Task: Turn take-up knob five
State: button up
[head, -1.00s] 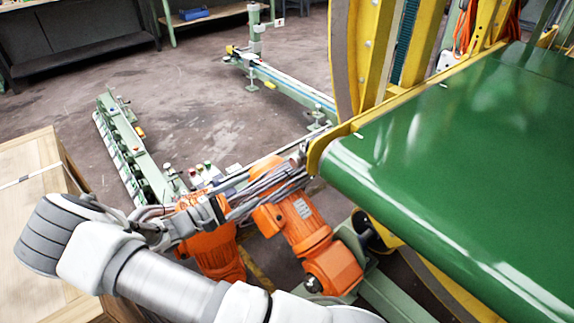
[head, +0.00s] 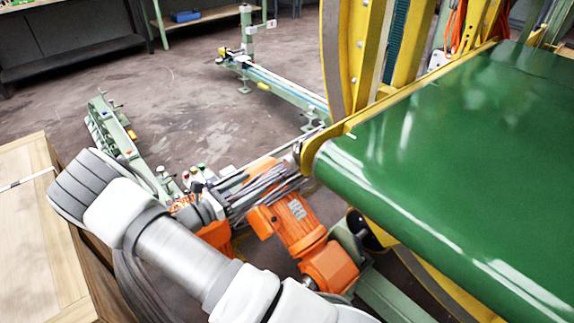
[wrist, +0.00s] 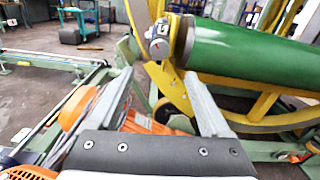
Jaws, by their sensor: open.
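My gripper (wrist: 155,88) is open in the wrist view, its two grey fingers spread with nothing between them. A silver round fitting (wrist: 159,42) sits at the end of the green roller, beyond and above the fingertips and apart from them. I see no number on it, so I cannot tell whether it is take-up knob five. In the head view my white and grey arm reaches over the orange motors (head: 290,228), and the gripper is mostly hidden behind it or blurred.
A green belt (head: 440,160) with a yellow frame (head: 335,60) fills the right. A wooden crate (head: 30,240) stands at the left. Open floor (head: 180,85) lies beyond.

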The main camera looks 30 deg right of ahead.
aim_at(287, 164)
jog(key=d, duration=0.4)
jog(key=w+d+b, duration=0.1)
jog(key=d, duration=0.4)
jog(key=w+d+b, duration=0.1)
jog(key=d, duration=0.3)
jog(key=shift+d, duration=0.35)
grip_shut()
jog(key=shift+m, duration=2.5)
grip_release()
